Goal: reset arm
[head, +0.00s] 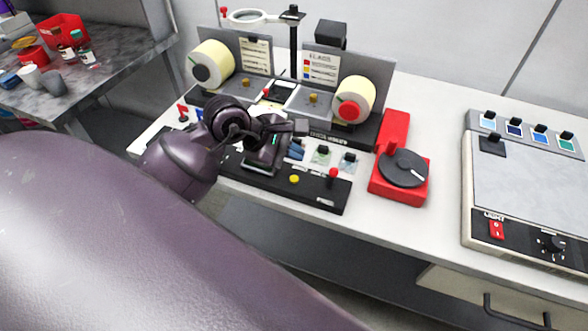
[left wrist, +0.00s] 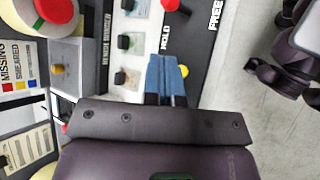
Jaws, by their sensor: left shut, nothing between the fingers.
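My left gripper (head: 297,151) is over the black front control panel (head: 318,196) of the label rewinder. Its blue fingers are shut and empty; they also show in the left wrist view (left wrist: 165,72). A yellow button (head: 294,179) sits on the panel near the fingers, partly hidden behind them in the left wrist view (left wrist: 184,71). A red-knobbed lever (head: 333,174) stands on the panel to the right; its knob shows at the top of the left wrist view (left wrist: 171,5). I cannot tell whether the fingers touch anything.
The rewinder carries a left roll (head: 213,62) and a right roll with red hub (head: 354,98). A magnifier (head: 248,17) stands behind. A red box with a dark disc (head: 402,168) and a light table (head: 530,180) are at right. A side bench (head: 95,85) is at left.

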